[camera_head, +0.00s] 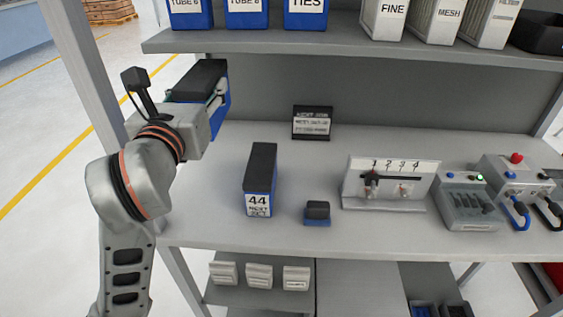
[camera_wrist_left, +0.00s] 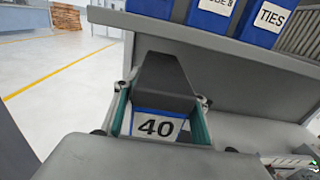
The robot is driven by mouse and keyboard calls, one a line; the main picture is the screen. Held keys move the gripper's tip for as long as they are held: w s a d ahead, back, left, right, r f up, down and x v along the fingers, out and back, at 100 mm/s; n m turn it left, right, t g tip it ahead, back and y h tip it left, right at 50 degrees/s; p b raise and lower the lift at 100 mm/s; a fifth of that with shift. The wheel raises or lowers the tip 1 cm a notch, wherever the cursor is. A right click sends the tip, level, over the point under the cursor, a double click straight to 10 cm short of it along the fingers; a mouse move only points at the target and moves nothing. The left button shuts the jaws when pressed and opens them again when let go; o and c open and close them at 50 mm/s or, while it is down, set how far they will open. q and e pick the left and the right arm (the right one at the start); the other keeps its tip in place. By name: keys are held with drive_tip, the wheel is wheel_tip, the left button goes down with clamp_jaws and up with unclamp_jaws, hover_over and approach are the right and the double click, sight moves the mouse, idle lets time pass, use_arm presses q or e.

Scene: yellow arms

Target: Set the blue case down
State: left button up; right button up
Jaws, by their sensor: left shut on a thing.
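A blue case with a black top (camera_head: 199,80) is held up at the left end of the shelf unit, above the worktop. In the left wrist view the case (camera_wrist_left: 165,82) shows a white label reading 40. My left gripper (camera_head: 216,103) is shut on this case, with a finger on each side of it in the wrist view. Another blue case (camera_head: 260,178) with a black top, labelled 44, stands upright on the grey worktop (camera_head: 210,215) to the right of the gripper. My right gripper is not in view.
A small blue block with a dark top (camera_head: 317,213) sits right of case 44. A black sign (camera_head: 312,122) stands behind. A numbered lever panel (camera_head: 388,183) and grey control boxes (camera_head: 466,201) fill the right. Bins line the upper shelf (camera_head: 350,43). The worktop left of case 44 is clear.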

use_arm(q)
wheel_tip(320, 180, down, 8)
drive_tip(key=b, duration=0.2)
drive_tip(key=shift+b, duration=0.3)
wheel_tip(320, 180, down, 12)
drive_tip(key=b, duration=0.4)
drive_tip(key=shift+r, duration=0.1)
drive_tip(key=o, duration=1.5)
drive_tip(key=shift+f, duration=0.25)
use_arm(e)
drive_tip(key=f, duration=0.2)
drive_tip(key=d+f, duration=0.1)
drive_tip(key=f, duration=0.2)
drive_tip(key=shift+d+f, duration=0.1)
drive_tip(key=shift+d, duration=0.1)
use_arm(q)
drive_tip(key=shift+r, duration=0.15)
